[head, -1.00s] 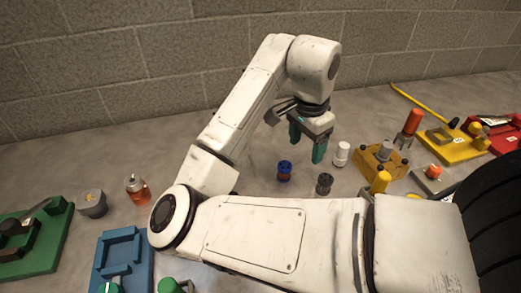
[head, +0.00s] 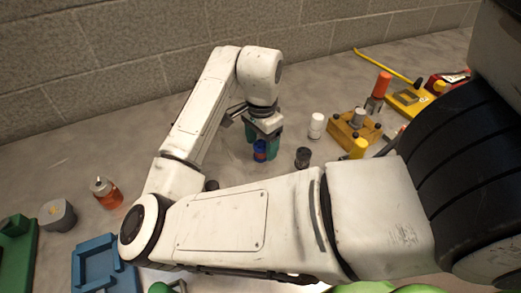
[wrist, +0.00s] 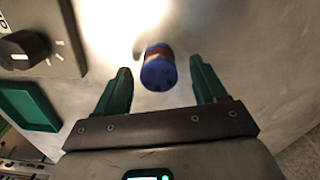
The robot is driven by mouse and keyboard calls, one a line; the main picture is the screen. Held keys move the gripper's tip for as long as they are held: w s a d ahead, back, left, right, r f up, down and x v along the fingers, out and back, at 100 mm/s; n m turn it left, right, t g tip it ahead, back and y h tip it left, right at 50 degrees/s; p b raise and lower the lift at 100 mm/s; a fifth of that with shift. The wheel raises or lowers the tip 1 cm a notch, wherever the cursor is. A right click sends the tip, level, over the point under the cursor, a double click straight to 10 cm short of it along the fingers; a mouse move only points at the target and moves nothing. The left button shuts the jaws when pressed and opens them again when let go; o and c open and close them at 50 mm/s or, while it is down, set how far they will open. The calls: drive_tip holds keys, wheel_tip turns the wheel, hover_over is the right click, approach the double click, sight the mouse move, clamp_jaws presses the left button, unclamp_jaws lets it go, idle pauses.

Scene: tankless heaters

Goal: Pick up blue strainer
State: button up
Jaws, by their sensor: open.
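The blue strainer (wrist: 158,72) is a short blue cylinder with a reddish-brown band and dark holes in its top. In the wrist view it lies between the two green fingers of my gripper (wrist: 160,88), with a gap on each side. My gripper is open. In the head view the gripper (head: 264,146) is low over the grey table, and the blue strainer (head: 260,151) shows right by its fingers. Whether the fingertips reach down beside it is hard to tell.
A dark cylinder (head: 303,158) and a white cylinder (head: 317,125) stand to the right of the strainer. Farther right is a yellow block fixture (head: 352,132). A blue tray (head: 98,268), an orange bottle (head: 106,192) and a grey knob (head: 57,215) are at left.

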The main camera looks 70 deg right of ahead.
drive_tip(key=shift+f, duration=1)
drive_tip(key=c, duration=1.2)
